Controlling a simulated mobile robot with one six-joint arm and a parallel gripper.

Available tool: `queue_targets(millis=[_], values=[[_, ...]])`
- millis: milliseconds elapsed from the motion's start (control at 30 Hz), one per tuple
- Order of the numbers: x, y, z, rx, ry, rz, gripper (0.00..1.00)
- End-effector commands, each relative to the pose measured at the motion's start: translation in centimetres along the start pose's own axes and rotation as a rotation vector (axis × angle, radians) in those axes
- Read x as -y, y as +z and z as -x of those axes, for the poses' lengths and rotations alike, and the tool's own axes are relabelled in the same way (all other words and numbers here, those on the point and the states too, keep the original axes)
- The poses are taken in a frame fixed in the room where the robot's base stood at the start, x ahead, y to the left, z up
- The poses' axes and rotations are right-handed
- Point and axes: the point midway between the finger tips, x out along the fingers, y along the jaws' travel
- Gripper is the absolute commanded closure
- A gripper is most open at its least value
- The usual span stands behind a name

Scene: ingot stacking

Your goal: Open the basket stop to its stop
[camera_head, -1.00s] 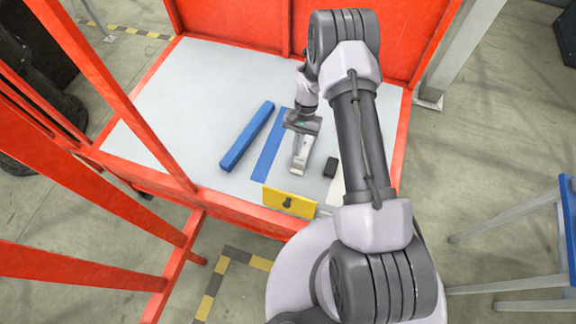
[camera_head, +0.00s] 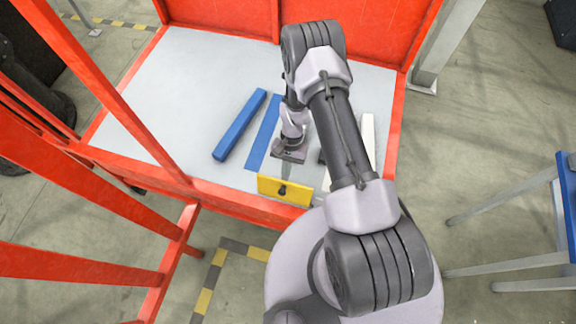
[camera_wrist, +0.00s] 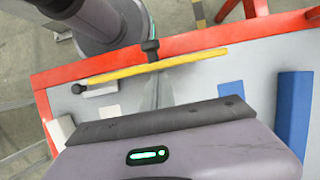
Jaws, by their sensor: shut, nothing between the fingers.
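The basket stop is a yellow plate (camera_head: 284,192) with a dark knob on its face, standing at the near edge of the grey tabletop in the head view. In the wrist view the yellow plate (camera_wrist: 180,62) shows edge-on as a thin bar, its dark knob (camera_wrist: 151,50) on the side facing my base. My gripper (camera_head: 287,172) is shut and empty, pointing down just behind the plate on the table side. In the wrist view the narrow fingers (camera_wrist: 160,92) reach toward the plate near the knob. I cannot tell whether they touch it.
A raised blue bar (camera_head: 240,125) lies left of a flat blue strip (camera_head: 263,133). A white bar (camera_head: 367,135) lies to the right, partly behind my arm. A red frame (camera_head: 225,197) edges the table. The left part of the tabletop is clear.

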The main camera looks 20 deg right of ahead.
Motion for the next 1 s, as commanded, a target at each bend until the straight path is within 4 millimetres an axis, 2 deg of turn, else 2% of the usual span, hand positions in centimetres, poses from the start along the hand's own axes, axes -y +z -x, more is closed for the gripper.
queue_targets(millis=[367, 600, 867, 1000], values=[[0.0, 0.4, 0.0, 0.0, 0.0, 0.0, 1.0], [0.0, 2.8, -0.4, 0.001, 0.0, -0.001, 1.0], [0.0, 2.8, -0.5, 0.001, 0.0, -0.001, 1.0], [0.0, 2.8, 0.7, -0.001, -0.001, 0.0, 1.0]])
